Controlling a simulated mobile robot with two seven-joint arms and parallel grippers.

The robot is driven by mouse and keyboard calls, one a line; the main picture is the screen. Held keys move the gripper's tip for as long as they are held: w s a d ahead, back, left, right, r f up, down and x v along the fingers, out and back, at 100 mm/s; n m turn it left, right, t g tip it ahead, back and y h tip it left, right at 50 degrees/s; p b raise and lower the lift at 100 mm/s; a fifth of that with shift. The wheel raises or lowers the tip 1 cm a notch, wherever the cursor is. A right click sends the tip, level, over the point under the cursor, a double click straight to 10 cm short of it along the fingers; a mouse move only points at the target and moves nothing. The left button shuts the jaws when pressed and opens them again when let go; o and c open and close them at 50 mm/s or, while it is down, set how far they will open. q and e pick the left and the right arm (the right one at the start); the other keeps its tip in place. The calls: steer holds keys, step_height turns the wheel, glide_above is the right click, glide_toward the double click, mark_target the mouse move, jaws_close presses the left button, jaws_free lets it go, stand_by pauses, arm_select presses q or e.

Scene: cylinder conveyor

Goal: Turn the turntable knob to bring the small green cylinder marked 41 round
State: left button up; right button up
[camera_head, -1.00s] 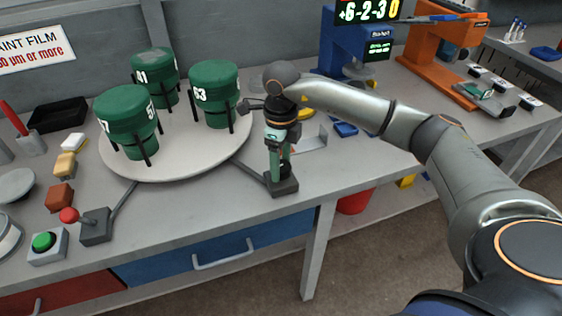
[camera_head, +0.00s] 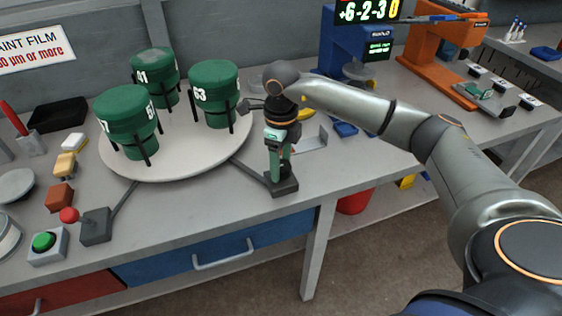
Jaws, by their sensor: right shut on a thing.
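The round pale turntable (camera_head: 185,160) carries three green cylinders in black upright holders. The cylinder marked 41 (camera_head: 154,66) stands at the back left. The one marked 63 (camera_head: 214,85) stands at the right, and another (camera_head: 126,112), with its number partly turned away, at the front left. A dark knob base (camera_head: 284,187) stands right of the turntable, with a rod running towards it. My right gripper (camera_head: 279,165) points down over this base and is shut on the knob, which its fingers mostly hide. My left gripper is not in view.
A red-topped lever box (camera_head: 96,226) and a green button box (camera_head: 47,246) stand at the front left. A black tray (camera_head: 58,114) lies behind. Blue (camera_head: 358,52) and orange (camera_head: 440,50) machines stand at the back right.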

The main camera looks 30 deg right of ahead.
mark_target(281, 166)
steer(key=shift+f, duration=0.1)
stand_by(0.7)
steer(key=o, duration=1.4)
steer(key=shift+c, duration=0.2)
step_height(281, 166, up, 13)
steer(key=shift+f, duration=0.15)
